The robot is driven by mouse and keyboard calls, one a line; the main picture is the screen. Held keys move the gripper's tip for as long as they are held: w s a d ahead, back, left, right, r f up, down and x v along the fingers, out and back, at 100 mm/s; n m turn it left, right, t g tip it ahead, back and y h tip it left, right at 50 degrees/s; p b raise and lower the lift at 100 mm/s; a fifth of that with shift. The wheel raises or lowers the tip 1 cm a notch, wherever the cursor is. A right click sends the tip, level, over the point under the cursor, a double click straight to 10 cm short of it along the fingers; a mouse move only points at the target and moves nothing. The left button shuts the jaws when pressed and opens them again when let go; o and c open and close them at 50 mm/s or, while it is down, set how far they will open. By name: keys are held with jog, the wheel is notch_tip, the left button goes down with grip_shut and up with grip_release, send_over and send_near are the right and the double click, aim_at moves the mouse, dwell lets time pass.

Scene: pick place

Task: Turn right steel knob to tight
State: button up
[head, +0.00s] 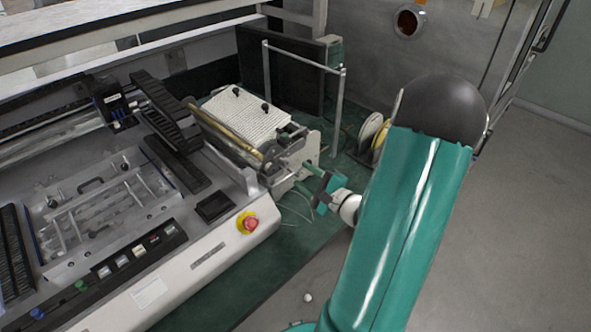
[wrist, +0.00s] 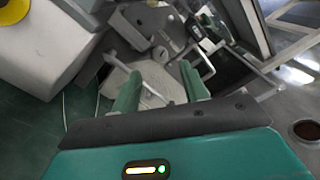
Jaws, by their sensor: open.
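My gripper (head: 303,177) is at the right end of the machine, its two teal fingers pointing left toward the steel end plate (head: 312,148). In the wrist view my gripper (wrist: 160,78) is open, with a clear gap between the fingers and nothing held. A small round steel part (wrist: 160,54), which looks like the knob, shows on the end plate just beyond the fingertips, roughly in line with the gap. It appears apart from the fingers. In the head view the knob cannot be made out clearly beside the fingers. Its tightness cannot be told.
The machine's white front carries a red emergency button on a yellow ring (head: 247,222). A steel rail frame (head: 341,110) stands behind the end plate. Reels (head: 371,132) stand behind my arm. Thin wires (head: 290,225) hang below my gripper. Open floor (head: 520,200) lies to the right.

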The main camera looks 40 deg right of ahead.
aim_at(288, 164)
jog(key=s, duration=0.8)
jog(key=shift+o, duration=0.2)
jog(key=shift+d, duration=0.1)
jog(key=w+n, duration=0.4)
jog(key=w+n+g, duration=0.1)
jog(key=w+n, duration=0.3)
jog(key=w, duration=0.1)
jog(key=w+n+g, duration=0.1)
jog(key=w+n, duration=0.3)
jog(key=w, duration=0.1)
jog(key=shift+w+r+n, duration=0.25)
jog(key=shift+n, duration=0.05)
jog(key=shift+c, duration=0.3)
grip_shut()
